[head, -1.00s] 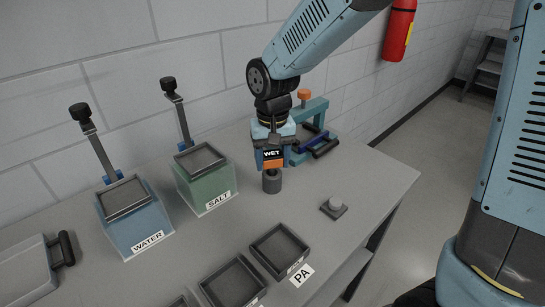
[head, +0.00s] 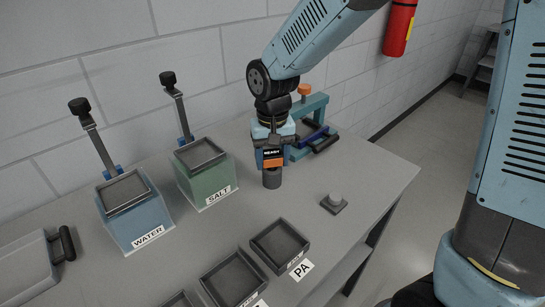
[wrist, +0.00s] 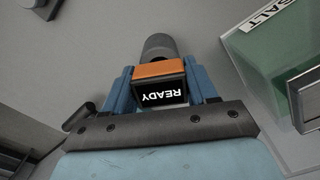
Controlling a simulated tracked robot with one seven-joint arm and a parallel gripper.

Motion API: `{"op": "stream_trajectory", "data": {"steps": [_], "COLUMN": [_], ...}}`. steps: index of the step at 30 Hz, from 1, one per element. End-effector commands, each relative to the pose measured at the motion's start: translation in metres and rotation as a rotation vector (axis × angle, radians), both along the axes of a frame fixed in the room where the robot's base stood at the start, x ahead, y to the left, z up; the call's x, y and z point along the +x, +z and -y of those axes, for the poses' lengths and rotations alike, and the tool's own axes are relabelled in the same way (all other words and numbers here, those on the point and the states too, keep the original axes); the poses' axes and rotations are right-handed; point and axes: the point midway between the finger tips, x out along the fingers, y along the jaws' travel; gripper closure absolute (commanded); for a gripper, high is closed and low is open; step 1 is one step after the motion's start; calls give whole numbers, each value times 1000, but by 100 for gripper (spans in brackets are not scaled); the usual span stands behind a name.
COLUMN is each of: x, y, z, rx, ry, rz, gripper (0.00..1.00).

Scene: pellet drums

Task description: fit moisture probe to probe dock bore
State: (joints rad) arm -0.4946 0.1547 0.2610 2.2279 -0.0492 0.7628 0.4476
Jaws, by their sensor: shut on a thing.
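The moisture probe (head: 273,163) has an orange band and a small black display that reads READY. My gripper (head: 271,152) is shut on it and holds it upright over the probe dock (head: 271,181), a short dark grey cylinder on the bench. The probe's orange lower part sits right at the dock's top and hides the bore, so how deep the tip is cannot be seen. In the wrist view, the blue fingers of my gripper (wrist: 161,88) flank the probe (wrist: 160,69), and the dock (wrist: 158,46) shows just beyond it.
A green SALT bin (head: 205,182) and a blue WATER bin (head: 137,218) stand left of the dock. A teal clamp frame (head: 314,115) stands close behind my gripper. Dark trays (head: 279,247) lie in front, and a small knobbed plate (head: 334,204) lies to the right.

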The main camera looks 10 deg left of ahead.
Motion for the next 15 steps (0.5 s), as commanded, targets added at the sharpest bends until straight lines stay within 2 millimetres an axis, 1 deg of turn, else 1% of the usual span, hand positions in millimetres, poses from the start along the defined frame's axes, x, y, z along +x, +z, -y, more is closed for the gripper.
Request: {"op": "stream_trajectory", "data": {"steps": [2,3,12,15], "x": [0,0,0,0], "y": [0,0,0,0], "z": [0,0,0,0], "rx": [0,0,0,0], "ry": [0,0,0,0], "rz": [0,0,0,0], "gripper": [79,41,13,13]}}
